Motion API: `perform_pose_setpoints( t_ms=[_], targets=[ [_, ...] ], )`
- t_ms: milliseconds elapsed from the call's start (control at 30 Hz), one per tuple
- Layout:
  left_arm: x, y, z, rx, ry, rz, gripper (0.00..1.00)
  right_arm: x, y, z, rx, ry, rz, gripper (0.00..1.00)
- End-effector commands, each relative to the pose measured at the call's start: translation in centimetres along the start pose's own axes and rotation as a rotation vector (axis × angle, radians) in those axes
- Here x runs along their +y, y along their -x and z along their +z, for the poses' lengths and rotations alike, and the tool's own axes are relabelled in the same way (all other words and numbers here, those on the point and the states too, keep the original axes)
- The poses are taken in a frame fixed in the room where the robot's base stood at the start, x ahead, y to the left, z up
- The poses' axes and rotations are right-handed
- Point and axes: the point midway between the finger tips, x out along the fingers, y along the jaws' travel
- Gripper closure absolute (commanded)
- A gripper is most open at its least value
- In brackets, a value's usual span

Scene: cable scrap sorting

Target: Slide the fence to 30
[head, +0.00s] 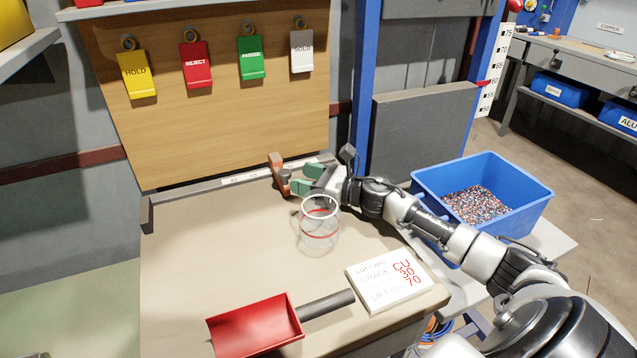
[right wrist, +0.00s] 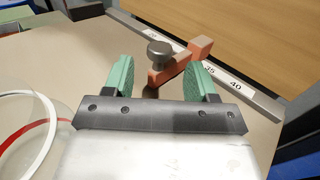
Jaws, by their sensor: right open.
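The orange-red fence (head: 277,170) with a grey round knob stands at the rail (head: 240,176) along the back edge of the bench. In the right wrist view the fence (right wrist: 201,46) sits just left of the 35 mark, with 40 further right; the knob (right wrist: 160,52) is nearer me. The exact reading under the fence is hidden. My right gripper (head: 306,180) is open, its green fingers just right of the fence in the head view. In the right wrist view the gripper (right wrist: 160,82) has one finger on each side of the knob; contact cannot be told.
A clear jar (head: 319,232) with a red band stands close below my right gripper. A red scoop (head: 255,328) and a written card (head: 388,280) lie in front. A blue bin (head: 425,184) of granules stands right. Coloured tags hang on the back board. The bench's left side is clear.

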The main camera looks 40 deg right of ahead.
Motion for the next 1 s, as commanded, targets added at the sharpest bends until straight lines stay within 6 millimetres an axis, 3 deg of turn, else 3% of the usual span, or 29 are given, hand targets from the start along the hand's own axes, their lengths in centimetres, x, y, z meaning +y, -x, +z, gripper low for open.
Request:
perform_pose_setpoints(
  t_ms=[100, 300, 1000],
  targets=[
    [0.0, 0.5, 0.1, -0.004, 0.001, 0.001, 0.57, 0.0, 1.7, -0.2, 0.004, 0.0, 0.0, 0.43],
    [-0.1, 1.2, -0.2, -0.001, 0.001, -0.001, 0.57, 0.1, 3.2, -0.1, 0.001, 0.0, 0.001, 0.43],
    [-0.3, 1.3, -0.2, 0.0, 0.001, -0.006, 0.57, 0.0, 3.5, 0.3, 0.0, 0.001, 0.001, 0.43]
  ],
)
